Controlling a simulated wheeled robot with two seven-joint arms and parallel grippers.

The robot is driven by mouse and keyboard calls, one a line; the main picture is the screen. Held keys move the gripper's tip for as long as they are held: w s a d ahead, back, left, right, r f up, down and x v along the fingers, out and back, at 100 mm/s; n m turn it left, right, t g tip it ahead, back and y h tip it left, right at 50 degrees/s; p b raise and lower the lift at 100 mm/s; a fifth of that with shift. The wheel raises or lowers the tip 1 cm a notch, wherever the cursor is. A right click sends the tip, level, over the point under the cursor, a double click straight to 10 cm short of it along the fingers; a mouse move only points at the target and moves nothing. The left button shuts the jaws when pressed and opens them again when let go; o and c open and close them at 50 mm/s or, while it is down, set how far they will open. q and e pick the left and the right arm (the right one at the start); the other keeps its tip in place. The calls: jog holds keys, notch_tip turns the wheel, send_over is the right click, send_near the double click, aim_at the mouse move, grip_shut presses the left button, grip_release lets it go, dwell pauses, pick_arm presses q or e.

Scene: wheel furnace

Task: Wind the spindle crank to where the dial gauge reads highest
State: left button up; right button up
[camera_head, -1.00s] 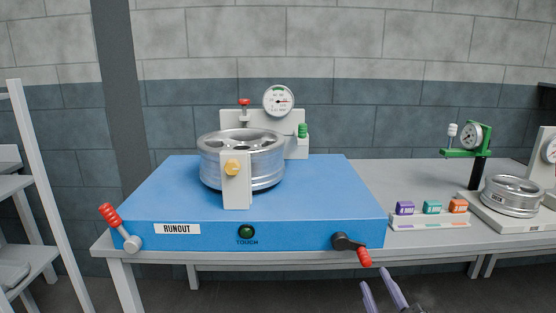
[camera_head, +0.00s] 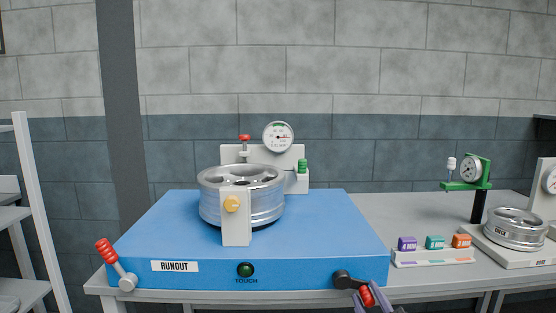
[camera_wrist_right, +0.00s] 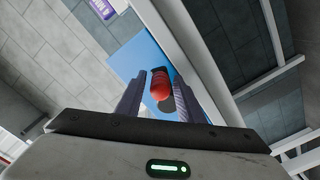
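The spindle crank (camera_head: 343,280), a black arm with a red grip, is on the front right of the blue RUNOUT bench (camera_head: 310,271). Its red grip points down and right. My right gripper (camera_head: 370,300) is at the grip, one finger on each side. In the right wrist view the red grip (camera_wrist_right: 160,86) lies between the open fingers (camera_wrist_right: 158,92), with a narrow gap showing. The dial gauge (camera_head: 278,136) stands behind the silver wheel (camera_head: 241,207); its needle points roughly right, but its numbers are too small to read. My left gripper is not in view.
A red-handled lever (camera_head: 108,252) is at the bench's front left, and a green TOUCH button (camera_head: 245,270) is at front centre. Coloured blocks (camera_head: 434,243) and a second wheel (camera_head: 514,229) with a green gauge stand (camera_head: 474,172) are to the right.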

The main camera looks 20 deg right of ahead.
grip_shut()
notch_tip(320, 180, up, 4)
jog(key=p, duration=0.3)
jog(key=shift+f, duration=0.25)
jog(key=shift+a+r+p, duration=0.2)
jog(key=shift+r+p, duration=0.3)
jog(key=shift+a+r+p, duration=0.2)
jog(key=shift+r+p, duration=0.25)
grip_release()
jog(key=shift+w+f, duration=0.1)
